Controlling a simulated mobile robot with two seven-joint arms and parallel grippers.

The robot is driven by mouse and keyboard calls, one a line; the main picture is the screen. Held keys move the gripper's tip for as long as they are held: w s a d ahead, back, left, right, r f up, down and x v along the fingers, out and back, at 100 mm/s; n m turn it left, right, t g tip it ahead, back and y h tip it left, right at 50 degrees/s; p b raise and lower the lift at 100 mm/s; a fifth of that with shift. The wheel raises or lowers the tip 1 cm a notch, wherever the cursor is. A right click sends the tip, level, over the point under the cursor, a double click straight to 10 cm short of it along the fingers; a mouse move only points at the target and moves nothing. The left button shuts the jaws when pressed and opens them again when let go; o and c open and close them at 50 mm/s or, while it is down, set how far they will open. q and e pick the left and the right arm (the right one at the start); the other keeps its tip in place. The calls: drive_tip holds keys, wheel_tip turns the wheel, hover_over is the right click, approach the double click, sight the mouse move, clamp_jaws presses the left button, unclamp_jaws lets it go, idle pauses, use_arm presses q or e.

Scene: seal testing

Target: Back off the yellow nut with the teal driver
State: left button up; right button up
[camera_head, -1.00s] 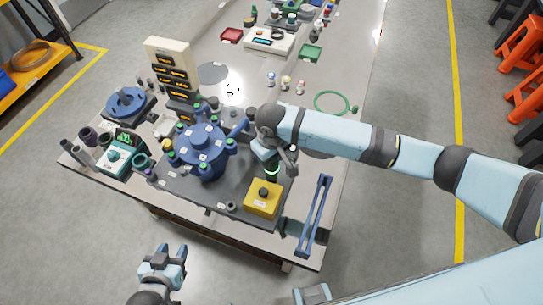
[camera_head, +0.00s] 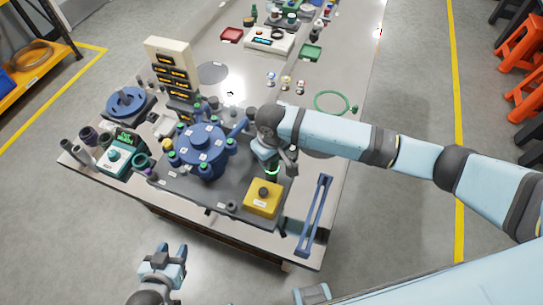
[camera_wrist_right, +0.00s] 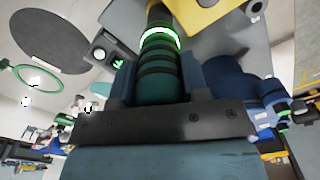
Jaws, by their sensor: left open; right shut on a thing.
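The teal driver (camera_wrist_right: 158,75), a ringed cylinder with a glowing green band, stands between the fingers of my right gripper (camera_wrist_right: 158,90), which is shut on it. In the head view the driver (camera_head: 272,172) points down just behind the yellow box (camera_head: 263,198); whether its tip touches anything is hidden. The blue round vessel (camera_head: 203,146) has several green-topped posts around it. A small yellow piece (camera_head: 168,144) at its left side looks like the yellow nut; the driver is well to the right of it. My left gripper (camera_head: 164,258) is open and empty in front of the table.
A teal unit (camera_head: 116,157) with a screen stands left of the vessel, near a pale display tower (camera_head: 172,72). A blue handled frame (camera_head: 315,215) lies at the table's right front. A green ring (camera_head: 331,103) lies farther back.

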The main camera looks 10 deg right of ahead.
use_arm(q)
drive_tip(key=shift+r+p, duration=2.4)
idle(5.3)
